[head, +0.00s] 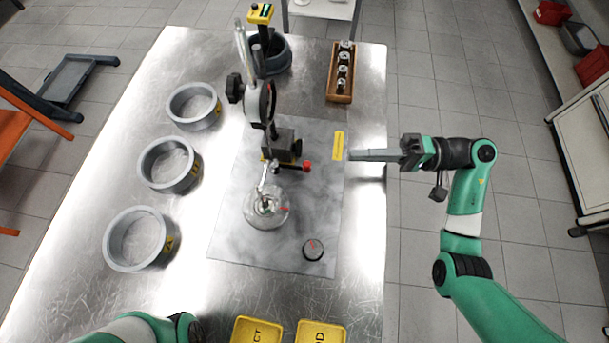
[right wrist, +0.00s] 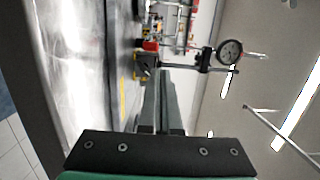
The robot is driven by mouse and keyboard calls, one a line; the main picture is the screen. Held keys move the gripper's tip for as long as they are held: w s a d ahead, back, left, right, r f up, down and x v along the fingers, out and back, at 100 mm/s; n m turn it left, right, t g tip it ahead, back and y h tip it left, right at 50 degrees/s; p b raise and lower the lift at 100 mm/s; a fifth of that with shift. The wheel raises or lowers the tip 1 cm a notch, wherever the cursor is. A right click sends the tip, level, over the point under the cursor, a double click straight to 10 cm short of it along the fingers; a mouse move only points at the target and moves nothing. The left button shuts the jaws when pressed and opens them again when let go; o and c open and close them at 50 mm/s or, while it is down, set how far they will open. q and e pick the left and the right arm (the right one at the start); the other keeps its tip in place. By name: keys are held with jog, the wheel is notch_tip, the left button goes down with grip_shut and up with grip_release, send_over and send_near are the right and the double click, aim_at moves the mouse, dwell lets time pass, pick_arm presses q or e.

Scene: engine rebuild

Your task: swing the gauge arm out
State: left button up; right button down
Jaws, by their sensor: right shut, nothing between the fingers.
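The gauge stand has a black base (head: 283,143) with a red knob (head: 307,166) on the grey stone plate (head: 230,225). Its dial gauge (head: 267,102) sits on the gauge arm, over the plate's left part; the face shows in the right wrist view (right wrist: 230,52). A glass dish (head: 266,208) with a small metal part stands below the gauge. My right gripper (head: 352,155) is shut and empty, pointing left at the plate's right edge, apart from the stand. In the right wrist view its fingers (right wrist: 163,75) point towards the base. My left gripper is out of view.
Grey rings (head: 134,239) stand along the left of the metal table. A wooden rack (head: 340,92) of metal parts is at the back right. A black round puck (head: 313,249) lies on the plate's front. Yellow trays (head: 257,331) are at the front edge.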

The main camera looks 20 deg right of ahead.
aim_at(315, 165)
jog(key=shift+d+f+b, duration=0.15)
jog(key=shift+d+f, duration=0.05)
jog(key=shift+f, duration=0.35)
jog(key=shift+d+f+b, duration=0.15)
jog(key=shift+d+f, duration=0.05)
jog(key=shift+f, duration=0.3)
jog(key=shift+d+t, duration=0.1)
jog(key=shift+t, duration=0.2)
jog(key=shift+r, duration=0.2)
jog(key=shift+w+a, duration=0.25)
jog(key=shift+a, duration=0.2)
jog(key=x, duration=0.9)
jog(key=shift+f, duration=0.15)
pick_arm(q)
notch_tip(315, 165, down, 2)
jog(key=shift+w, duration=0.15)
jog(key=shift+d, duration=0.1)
pick_arm(e)
jog(key=shift+a, duration=0.1)
